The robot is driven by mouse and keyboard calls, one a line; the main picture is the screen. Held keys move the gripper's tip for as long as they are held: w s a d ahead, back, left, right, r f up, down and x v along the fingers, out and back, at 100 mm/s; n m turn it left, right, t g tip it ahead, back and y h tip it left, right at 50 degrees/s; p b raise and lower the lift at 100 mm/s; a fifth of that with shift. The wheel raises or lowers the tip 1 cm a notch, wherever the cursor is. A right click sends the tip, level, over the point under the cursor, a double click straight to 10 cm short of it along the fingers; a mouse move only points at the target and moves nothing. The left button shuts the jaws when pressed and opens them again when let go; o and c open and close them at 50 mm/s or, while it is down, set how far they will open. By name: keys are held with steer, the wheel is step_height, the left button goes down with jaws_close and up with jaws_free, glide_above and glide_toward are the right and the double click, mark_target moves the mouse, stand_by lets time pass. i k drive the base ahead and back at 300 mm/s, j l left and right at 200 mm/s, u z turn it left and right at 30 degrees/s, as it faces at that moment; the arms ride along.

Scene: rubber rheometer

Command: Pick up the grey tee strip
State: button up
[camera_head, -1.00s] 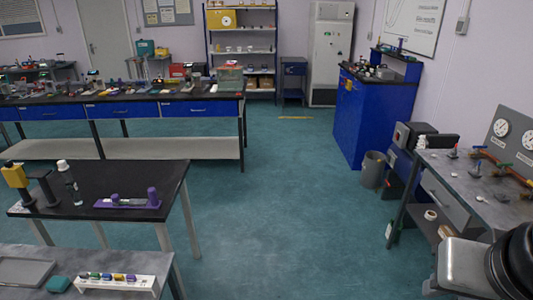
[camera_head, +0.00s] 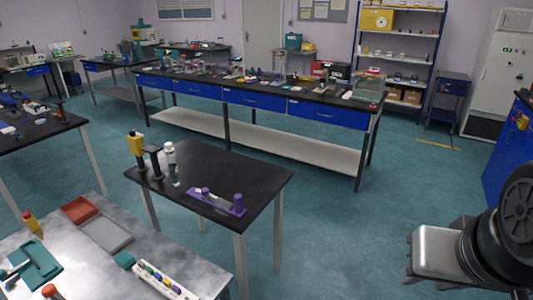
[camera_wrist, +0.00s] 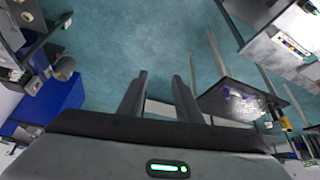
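I cannot pick out a grey tee strip in either view; small items on the benches are too small to tell apart. My gripper (camera_wrist: 158,88) shows in the wrist view with its two dark fingers apart and nothing between them. It hangs over open teal floor, away from any bench. In the head view part of my arm fills the lower right, and the fingertips are out of sight there.
A black table (camera_head: 262,178) holds a purple stand (camera_head: 216,202) and a yellow-topped device (camera_head: 137,146). A grey bench (camera_head: 75,245) with trays is at the lower left. A long blue-drawered bench (camera_head: 258,99) stands behind. Teal floor (camera_head: 345,230) is clear at right centre.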

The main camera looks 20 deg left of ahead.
mark_target(142, 265)
steer(key=i+u, duration=0.15)
steer(key=u, duration=0.25)
steer(key=i+u, duration=0.1)
steer(key=u, duration=0.35)
steer(key=i+u, duration=0.15)
steer(key=u, duration=0.25)
steer(key=i+l+u, duration=0.1)
steer(key=u, duration=0.3)
steer(key=i+u, duration=0.2)
steer(key=u, duration=0.25)
steer(key=i+l+u, duration=0.15)
steer(key=u, duration=0.25)
